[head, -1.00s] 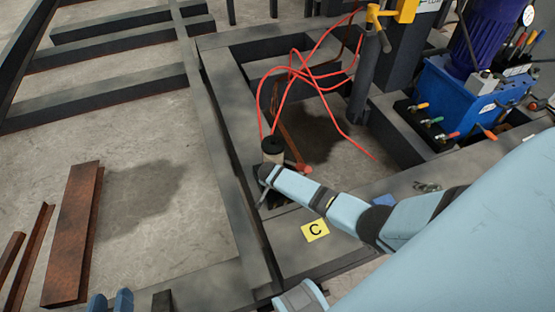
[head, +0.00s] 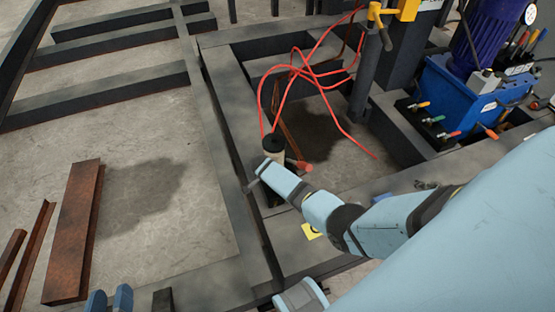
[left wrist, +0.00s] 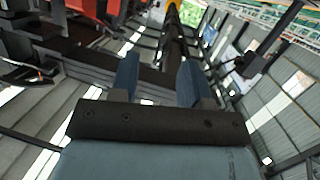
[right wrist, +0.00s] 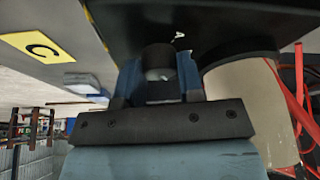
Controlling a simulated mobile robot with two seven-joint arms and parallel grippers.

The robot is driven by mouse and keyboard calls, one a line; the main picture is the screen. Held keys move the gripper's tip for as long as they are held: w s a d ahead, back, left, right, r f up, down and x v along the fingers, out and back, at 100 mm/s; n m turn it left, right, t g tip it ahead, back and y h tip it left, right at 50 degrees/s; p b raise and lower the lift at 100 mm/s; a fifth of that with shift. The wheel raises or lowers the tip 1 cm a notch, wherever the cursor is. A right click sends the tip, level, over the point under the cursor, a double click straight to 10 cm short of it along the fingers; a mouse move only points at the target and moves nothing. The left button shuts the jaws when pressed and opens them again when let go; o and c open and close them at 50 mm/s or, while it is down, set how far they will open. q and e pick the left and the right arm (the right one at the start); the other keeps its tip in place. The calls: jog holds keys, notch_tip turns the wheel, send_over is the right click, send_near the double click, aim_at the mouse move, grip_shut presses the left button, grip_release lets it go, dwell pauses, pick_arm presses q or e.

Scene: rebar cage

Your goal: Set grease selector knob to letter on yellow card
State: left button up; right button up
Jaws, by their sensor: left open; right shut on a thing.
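The yellow card (head: 309,231) lies on the dark frame beam, mostly covered by my right arm in the head view. In the right wrist view the card (right wrist: 38,47) shows a black letter C. My right gripper (right wrist: 158,68) is shut on a dark rounded knob (right wrist: 157,56) by a black plate. A white letter, seemingly A, shows on the plate just beyond the knob; the knob's pointer direction cannot be told. A pale, black-topped grease pot (head: 273,146) stands beside my right wrist. My left gripper (head: 110,298) is open and empty at the lower left.
Red hoses (head: 300,75) loop above the pot. A blue hydraulic unit (head: 450,95) with several coloured levers stands at the right. Rusty steel pieces (head: 72,230) lie on the floor at the left. Bare floor lies between them and the frame.

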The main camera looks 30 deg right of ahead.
pick_arm(q)
jog(key=shift+w+r, duration=0.1)
pick_arm(e)
jog(key=o, duration=0.9)
pick_arm(q)
jog(key=shift+s+f, duration=0.25)
jog(key=shift+f, duration=0.15)
pick_arm(e)
jog(key=shift+a+r+p, duration=0.1)
jog(key=shift+r+p, duration=0.3)
jog(key=shift+p, duration=0.05)
jog(key=shift+p+v, duration=1)
jog(key=shift+v, duration=0.1)
pick_arm(q)
jog(key=s+a+f+g+y+p, duration=0.1)
jog(key=p, duration=0.3)
jog(key=s+a+f+g+y+p, duration=0.1)
jog(key=a+g+p, duration=0.1)
jog(key=p, duration=0.3)
jog(key=shift+s+a, duration=0.2)
pick_arm(e)
jog(key=v, duration=1)
jog(key=shift+a+r, duration=0.2)
jog(key=shift+r, duration=0.1)
